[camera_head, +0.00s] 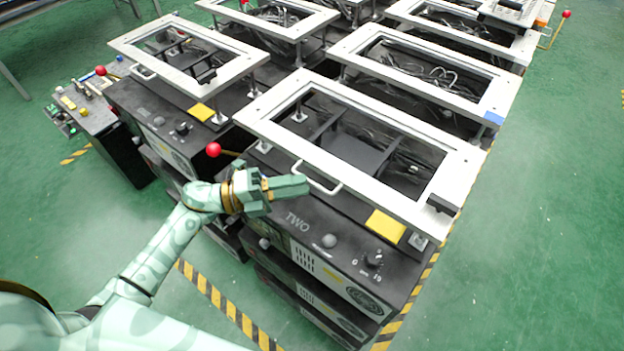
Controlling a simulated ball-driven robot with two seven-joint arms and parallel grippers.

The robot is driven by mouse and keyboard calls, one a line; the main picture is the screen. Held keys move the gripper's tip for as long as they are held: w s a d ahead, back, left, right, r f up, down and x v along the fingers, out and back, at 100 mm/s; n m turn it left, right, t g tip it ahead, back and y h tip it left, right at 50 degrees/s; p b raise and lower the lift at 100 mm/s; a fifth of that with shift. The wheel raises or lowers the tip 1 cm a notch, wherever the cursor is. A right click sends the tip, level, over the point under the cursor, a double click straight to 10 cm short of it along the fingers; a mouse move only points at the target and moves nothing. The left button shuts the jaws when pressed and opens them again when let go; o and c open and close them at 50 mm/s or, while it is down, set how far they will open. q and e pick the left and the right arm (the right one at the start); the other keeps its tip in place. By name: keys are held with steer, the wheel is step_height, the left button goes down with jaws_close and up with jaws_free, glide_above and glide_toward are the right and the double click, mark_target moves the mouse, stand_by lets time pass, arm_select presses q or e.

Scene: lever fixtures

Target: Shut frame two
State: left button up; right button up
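Frame two is the white rectangular frame (440,193) on top of the black fixture box marked TWO (298,221), right of centre. It sits on short posts above the box, and its middle is open to cables and black bars. A white bar handle (316,181) is on its front edge. A red ball lever (213,149) stands at the box's left side. My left gripper (290,187) is just in front of the frame's front edge, close by the handle; I cannot tell whether they touch. Its fingers look together, with nothing visible between them. My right gripper is out of view.
A similar white frame (137,52) on a black box stands to the left, with its own red ball lever (101,70). More framed boxes stand behind. Yellow-black floor tape (222,303) runs in front. Green floor (560,200) is clear on the right.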

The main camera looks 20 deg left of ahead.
mark_target(312, 182)
arm_select(q)
steer(key=x, duration=0.4)
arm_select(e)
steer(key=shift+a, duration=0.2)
